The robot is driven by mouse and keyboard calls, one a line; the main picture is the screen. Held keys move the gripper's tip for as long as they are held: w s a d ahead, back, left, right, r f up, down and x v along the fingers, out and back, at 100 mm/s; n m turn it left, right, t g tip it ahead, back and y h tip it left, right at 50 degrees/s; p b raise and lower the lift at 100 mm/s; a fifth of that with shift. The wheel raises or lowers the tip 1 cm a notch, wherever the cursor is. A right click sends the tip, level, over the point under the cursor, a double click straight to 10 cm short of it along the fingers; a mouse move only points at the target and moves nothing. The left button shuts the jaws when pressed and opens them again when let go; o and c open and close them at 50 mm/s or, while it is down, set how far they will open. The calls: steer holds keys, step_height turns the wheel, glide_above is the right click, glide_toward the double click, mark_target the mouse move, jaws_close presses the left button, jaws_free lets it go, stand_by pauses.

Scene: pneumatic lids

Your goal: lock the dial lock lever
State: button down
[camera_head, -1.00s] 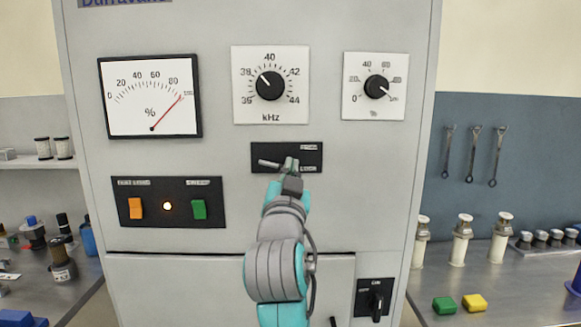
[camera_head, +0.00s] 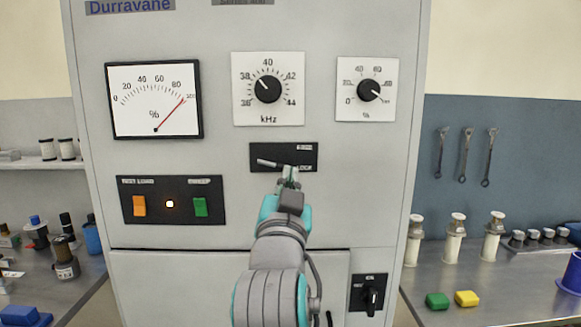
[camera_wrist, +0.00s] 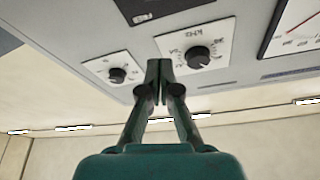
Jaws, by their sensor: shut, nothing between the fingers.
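The lock lever (camera_head: 268,162) is a small light-grey handle on a black plate (camera_head: 284,150) below the kHz dial in the head view. It points left, nearly level, with small labels at the plate's right; the lower one looks like LOCK. My gripper (camera_head: 290,173) is shut and empty, at the plate's lower edge, just right of and below the lever's visible end. It partly hides the plate's lower edge. In the wrist view my fingertips (camera_wrist: 158,66) are together, and the black plate (camera_wrist: 150,8) is at the top edge. I cannot tell whether they touch the lever.
The kHz dial (camera_head: 267,88) and percent dial (camera_head: 368,90) sit above the plate. A switch panel (camera_head: 171,200) with orange and green rockers is lower left, and a rotary switch (camera_head: 370,296) lower right. Benches with small items flank the cabinet.

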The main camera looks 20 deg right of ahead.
steer(key=shift+v, duration=1.15)
